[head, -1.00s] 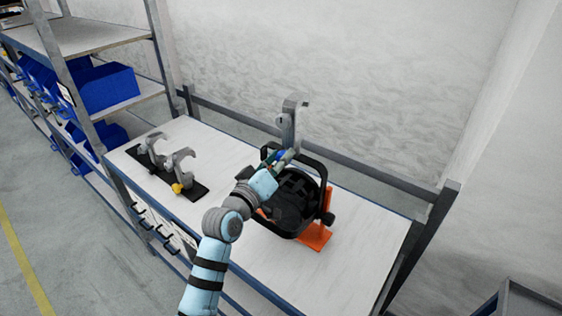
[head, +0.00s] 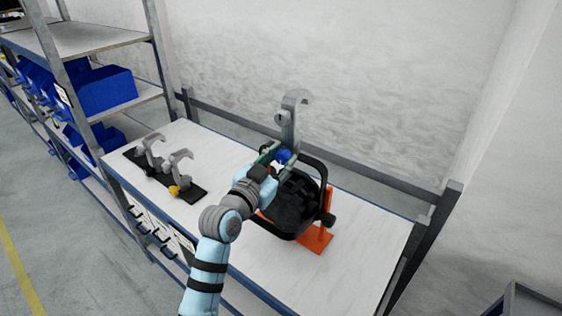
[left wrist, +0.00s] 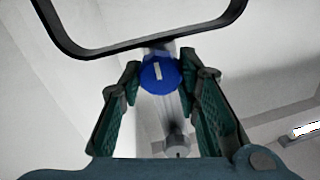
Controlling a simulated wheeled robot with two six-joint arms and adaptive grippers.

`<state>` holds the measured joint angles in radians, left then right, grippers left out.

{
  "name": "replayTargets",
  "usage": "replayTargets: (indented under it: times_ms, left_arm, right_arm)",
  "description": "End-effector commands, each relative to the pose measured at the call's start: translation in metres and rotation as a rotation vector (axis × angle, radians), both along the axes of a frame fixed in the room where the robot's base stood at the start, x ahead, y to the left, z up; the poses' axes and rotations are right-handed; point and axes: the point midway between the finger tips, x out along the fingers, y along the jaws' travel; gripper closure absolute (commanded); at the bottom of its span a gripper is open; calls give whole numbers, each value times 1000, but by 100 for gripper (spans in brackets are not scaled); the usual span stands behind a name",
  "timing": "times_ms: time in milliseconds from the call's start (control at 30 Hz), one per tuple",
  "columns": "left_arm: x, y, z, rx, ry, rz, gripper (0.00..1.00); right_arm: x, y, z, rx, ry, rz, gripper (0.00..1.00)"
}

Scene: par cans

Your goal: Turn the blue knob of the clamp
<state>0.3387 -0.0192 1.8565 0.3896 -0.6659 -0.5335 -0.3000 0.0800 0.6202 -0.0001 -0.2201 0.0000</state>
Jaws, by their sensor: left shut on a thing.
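The grey hook clamp (head: 290,122) stands upright on top of the black par can (head: 294,200). Its blue knob (head: 284,156) sits low on the clamp. My left gripper (head: 279,153) is at the knob with one finger on each side. In the left wrist view the round blue knob (left wrist: 160,73) carries a near-vertical white mark. The green-padded fingers of the left gripper (left wrist: 160,68) are shut on the knob. The clamp shows blurred behind it. My right gripper is not in view.
The black yoke bar (left wrist: 140,48) crosses close beyond the fingers. The par can rests on an orange stand (head: 316,238) on the white table (head: 240,150). Two more clamps, one with a yellow knob (head: 174,190), stand on a black base (head: 195,192) at left.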

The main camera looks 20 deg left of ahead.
Motion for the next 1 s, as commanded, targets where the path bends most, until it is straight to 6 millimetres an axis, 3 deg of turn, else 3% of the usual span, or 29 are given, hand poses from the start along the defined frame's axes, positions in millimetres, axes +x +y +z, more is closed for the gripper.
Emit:
replayTargets:
  times_ms: [1000]
  left_arm:
    - [0,-2,-4,934,-232,0,98]
  right_arm:
    - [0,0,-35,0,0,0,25]
